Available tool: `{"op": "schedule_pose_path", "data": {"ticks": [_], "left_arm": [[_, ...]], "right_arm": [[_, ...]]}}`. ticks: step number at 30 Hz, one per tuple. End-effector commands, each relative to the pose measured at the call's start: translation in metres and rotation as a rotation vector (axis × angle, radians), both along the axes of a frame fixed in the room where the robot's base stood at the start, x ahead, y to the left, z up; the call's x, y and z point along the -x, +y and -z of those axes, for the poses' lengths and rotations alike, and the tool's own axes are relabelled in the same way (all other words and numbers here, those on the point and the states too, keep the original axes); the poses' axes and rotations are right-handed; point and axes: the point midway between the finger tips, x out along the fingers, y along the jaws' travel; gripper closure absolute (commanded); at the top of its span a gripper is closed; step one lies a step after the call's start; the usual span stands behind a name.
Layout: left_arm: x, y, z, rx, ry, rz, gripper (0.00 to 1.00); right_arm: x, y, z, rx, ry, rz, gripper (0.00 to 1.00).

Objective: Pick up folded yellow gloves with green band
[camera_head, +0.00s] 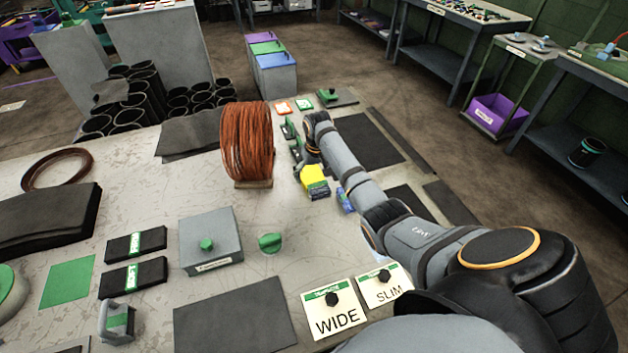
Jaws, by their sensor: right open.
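The folded yellow gloves (314,176) with a green band along their front edge lie on the worktable, right of the orange-brown coil. My right arm reaches in from the lower right. My right gripper (299,158) is open, just behind and above the gloves. Its fingers are small and dark here, so I cannot tell whether they touch the gloves. My left gripper is not in view.
The coil (246,143) stands close left of the gloves. A small blue item (345,200) lies at their right, beside my forearm. A grey box (210,238) and a green knob-like piece (270,243) are nearer. Dark mats lie right of my arm.

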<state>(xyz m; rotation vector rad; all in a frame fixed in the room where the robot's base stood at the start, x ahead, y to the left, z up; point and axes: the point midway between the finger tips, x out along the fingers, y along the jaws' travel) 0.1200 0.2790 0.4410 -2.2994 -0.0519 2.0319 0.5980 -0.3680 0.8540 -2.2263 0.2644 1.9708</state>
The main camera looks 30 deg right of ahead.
Motion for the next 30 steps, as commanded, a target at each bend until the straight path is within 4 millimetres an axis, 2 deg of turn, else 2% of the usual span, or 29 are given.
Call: {"op": "schedule_pose_path", "data": {"ticks": [4, 11, 24, 25, 30], "left_arm": [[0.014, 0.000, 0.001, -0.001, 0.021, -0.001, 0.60], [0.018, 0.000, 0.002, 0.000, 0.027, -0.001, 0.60], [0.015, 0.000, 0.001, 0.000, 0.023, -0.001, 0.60], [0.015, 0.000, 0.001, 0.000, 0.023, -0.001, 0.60], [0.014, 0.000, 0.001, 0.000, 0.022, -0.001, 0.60]], "right_arm": [[-0.002, 0.000, 0.017, -0.001, 0.000, -0.001, 0.06], [-0.002, 0.000, 0.019, 0.000, -0.001, -0.001, 0.06], [-0.002, -0.001, 0.019, 0.000, 0.000, -0.001, 0.64], [-0.002, -0.001, 0.019, 0.000, -0.001, -0.001, 0.67], [-0.002, -0.001, 0.019, 0.000, -0.001, -0.001, 0.67]]}}
